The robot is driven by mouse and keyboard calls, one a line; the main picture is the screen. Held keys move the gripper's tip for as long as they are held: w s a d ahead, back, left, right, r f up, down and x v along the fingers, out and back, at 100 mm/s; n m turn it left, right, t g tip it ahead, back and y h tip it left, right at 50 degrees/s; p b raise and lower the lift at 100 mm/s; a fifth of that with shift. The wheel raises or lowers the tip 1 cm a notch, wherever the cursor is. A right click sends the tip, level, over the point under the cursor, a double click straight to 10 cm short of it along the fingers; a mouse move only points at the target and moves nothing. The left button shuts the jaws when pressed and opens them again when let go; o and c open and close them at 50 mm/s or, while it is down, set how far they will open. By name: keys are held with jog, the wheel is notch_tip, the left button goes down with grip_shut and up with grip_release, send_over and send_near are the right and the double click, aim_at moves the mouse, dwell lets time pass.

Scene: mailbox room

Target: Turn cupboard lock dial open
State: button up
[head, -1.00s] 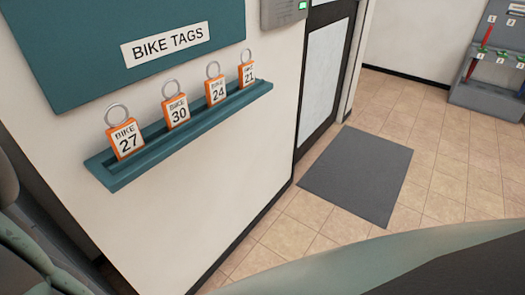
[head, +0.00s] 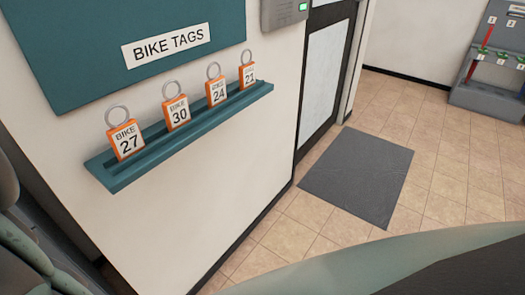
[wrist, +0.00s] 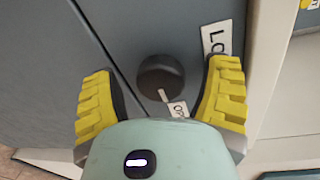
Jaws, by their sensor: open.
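The lock dial (wrist: 160,75) is a dark round knob on a grey cupboard door (wrist: 60,60) in the wrist view. A light pointer mark shows at its lower edge, towards a small label (wrist: 178,110) whose text is partly hidden and looks like "Op". A larger label (wrist: 218,40) beginning "Lo" is at the upper right of the dial. My gripper (wrist: 162,92) is open, with its yellow padded fingers to the left and right of the dial. Whether they touch the dial cannot be told. The head view does not show the dial or my gripper.
In the head view, a teal shelf (head: 180,138) on the wall holds several orange bike tags under a "BIKE TAGS" sign (head: 166,46). A dark door, a grey mat (head: 357,176) and clear tiled floor are to the right. A grey rack (head: 490,95) stands far right.

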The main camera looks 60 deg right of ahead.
jog(key=s+r, duration=0.1)
jog(key=s, duration=1.1)
jog(key=shift+a, duration=0.2)
jog(key=shift+r, duration=0.1)
